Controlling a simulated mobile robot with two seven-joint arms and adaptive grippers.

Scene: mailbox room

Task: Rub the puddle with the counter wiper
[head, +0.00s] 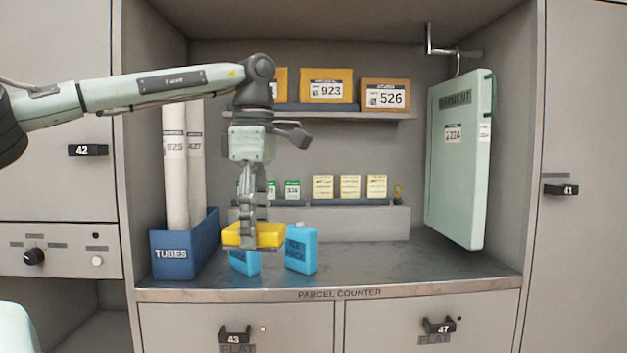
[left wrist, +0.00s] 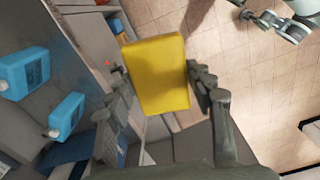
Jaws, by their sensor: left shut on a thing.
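My left gripper (head: 248,222) is shut on the yellow counter wiper (head: 254,235) and holds it over the front left part of the parcel counter (head: 395,268). In the left wrist view the wiper (left wrist: 158,75) sits between the two fingers. From these views I cannot tell whether it touches the counter. I cannot make out a clear edge of a puddle; the counter top looks dark and patchy. My right gripper (left wrist: 262,18) seems to show small at the top right of the left wrist view; its jaws are unclear.
A blue tubes bin (head: 185,250) with tall tubes stands left. A green garment case (head: 459,160) hangs right. The counter's right half is clear. Parcels (head: 326,86) sit on the shelf above.

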